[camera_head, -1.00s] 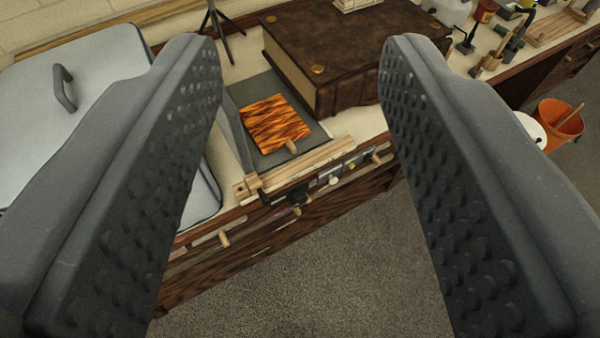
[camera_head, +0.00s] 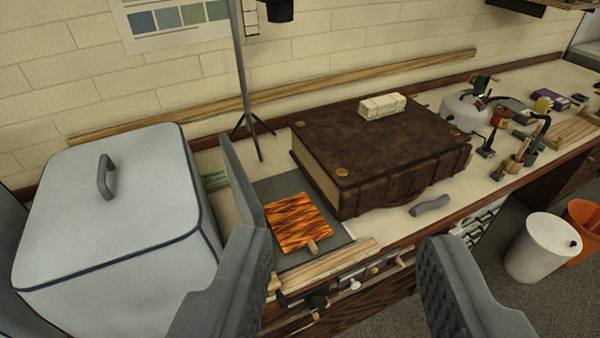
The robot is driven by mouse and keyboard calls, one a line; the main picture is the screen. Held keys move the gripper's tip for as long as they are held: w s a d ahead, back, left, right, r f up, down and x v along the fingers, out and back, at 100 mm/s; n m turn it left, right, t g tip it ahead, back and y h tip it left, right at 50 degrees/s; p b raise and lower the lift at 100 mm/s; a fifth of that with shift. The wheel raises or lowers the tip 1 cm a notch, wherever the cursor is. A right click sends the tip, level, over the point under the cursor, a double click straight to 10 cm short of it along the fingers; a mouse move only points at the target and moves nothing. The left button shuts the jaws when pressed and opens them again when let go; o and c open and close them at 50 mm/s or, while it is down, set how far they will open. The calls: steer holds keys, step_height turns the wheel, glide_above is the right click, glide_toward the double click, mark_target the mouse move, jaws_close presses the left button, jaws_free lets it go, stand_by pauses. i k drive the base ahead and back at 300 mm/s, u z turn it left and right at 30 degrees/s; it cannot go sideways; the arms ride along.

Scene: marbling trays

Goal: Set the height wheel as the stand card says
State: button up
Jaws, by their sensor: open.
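I cannot pick out a height wheel or a stand card for certain. A thin dark stand (camera_head: 240,80) on tripod feet rises behind the bench top, with a black part (camera_head: 280,10) at the top edge of the picture. Small pale pieces (camera_head: 251,20) show beside its pole, too small to read. A dark round knob (camera_head: 317,300) shows at the bench front, below a wooden strip. My gripper (camera_head: 345,248) is open and empty, its two fingers apart in front of the bench; the left finger hides part of the bench front.
A grey covered box (camera_head: 115,230) with a handle fills the left. A large brown book (camera_head: 385,150) lies mid-bench, with an orange patterned paddle (camera_head: 298,220) on a dark sheet left of it. Tools and bottles crowd the right. A white bin (camera_head: 540,248) stands on the floor.

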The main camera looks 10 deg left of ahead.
mark_target(317, 302)
steer(key=z, duration=0.15)
steer(key=k, duration=1.15)
steer(key=u, duration=0.55)
steer(key=i, duration=1)
steer(key=z, duration=0.05)
